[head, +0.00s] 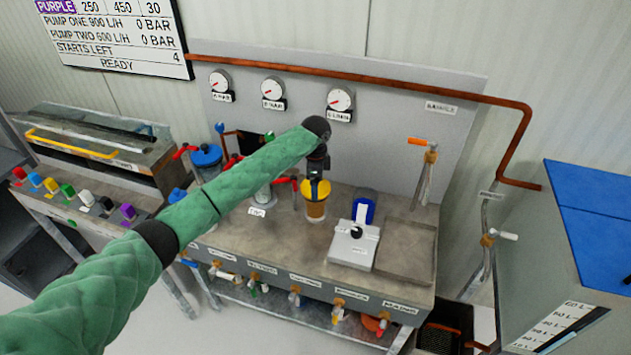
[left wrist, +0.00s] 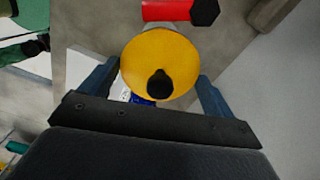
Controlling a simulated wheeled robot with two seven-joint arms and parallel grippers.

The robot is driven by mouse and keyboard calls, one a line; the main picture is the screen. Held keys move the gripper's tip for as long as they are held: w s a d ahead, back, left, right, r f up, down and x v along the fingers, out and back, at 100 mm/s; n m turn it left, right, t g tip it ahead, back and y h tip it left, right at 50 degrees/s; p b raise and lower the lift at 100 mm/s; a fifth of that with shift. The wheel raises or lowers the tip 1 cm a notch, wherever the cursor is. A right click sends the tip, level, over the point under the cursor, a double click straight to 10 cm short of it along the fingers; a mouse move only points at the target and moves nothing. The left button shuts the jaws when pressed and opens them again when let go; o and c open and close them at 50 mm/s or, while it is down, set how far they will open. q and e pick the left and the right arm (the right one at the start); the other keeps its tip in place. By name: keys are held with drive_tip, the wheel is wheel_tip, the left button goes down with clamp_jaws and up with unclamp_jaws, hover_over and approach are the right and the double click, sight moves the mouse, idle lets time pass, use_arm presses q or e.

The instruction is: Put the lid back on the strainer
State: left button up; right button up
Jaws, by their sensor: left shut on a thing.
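My left gripper (left wrist: 160,85) reaches over the bench from the left, pointing down, with its blue fingers on either side of a round yellow lid (left wrist: 150,60) with a black knob. It is shut on this lid. In the head view the lid (head: 316,189) is right over an amber, see-through cup (head: 315,210), which looks like the strainer body. The lid looks level and close to the cup's rim. I cannot tell whether it is seated or just above. In the wrist view the lid hides the cup. My right gripper is not in view.
A red lever handle (left wrist: 170,10) is close beside the lid. A blue holder (head: 369,211) and a white box with a black knob (head: 352,246) stand to the right, beside a grey tray (head: 409,250). Blue-topped pots (head: 206,156) stand to the left. Gauges line the panel behind.

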use_arm(q)
drive_tip(key=shift+p, duration=0.3)
idle(0.6)
drive_tip(key=o, duration=0.8)
drive_tip(key=shift+o, duration=0.2)
drive_tip(key=shift+r, duration=0.1)
drive_tip(key=shift+r+p, duration=2.75)
drive_tip(key=shift+r, duration=0.7)
clamp_jaws()
